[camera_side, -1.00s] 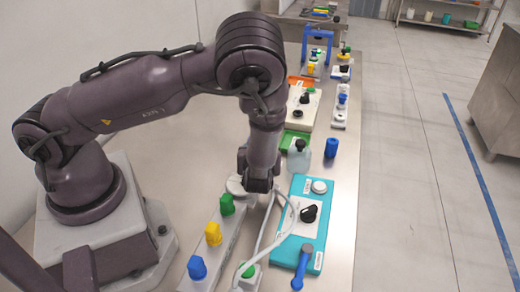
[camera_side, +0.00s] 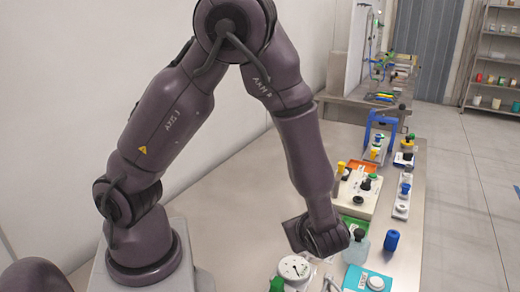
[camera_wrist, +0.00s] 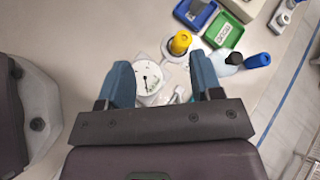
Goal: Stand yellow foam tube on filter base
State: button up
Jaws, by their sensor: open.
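A yellow piece with a dark top opening (camera_wrist: 180,42), probably the yellow foam tube, shows in the wrist view. It is by a pale round base (camera_wrist: 168,52), perhaps the filter base; I cannot tell whether it stands on it or in front of it. In the side view this spot is hidden behind my arm. My gripper (camera_wrist: 163,82) is open, its two blue fingers wide apart with nothing held between them. The yellow piece lies beyond the fingertips in the picture. In the side view the fingers do not show clearly.
A white round dial (camera_wrist: 149,78) shows between the fingers. Beyond are a blue tray (camera_wrist: 195,13), a green tray (camera_wrist: 224,30), a bottle (camera_side: 356,248) and a blue cylinder (camera_side: 391,240). A teal panel (camera_side: 368,282) is at the front. Bare table lies to the left.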

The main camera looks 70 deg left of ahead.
jog(key=s+r+n+t+h, duration=0.1)
jog(key=s+r+n+h, duration=0.4)
jog(key=r+n, duration=0.3)
jog(key=s+r+n+t+h, duration=0.1)
jog(key=s+r+n+h, duration=0.4)
jog(key=r+n, duration=0.3)
notch_tip(320, 180, up, 4)
jog(key=shift+s+d+f+n+t+h, duration=0.1)
jog(key=shift+s+d+n+t+h, duration=0.3)
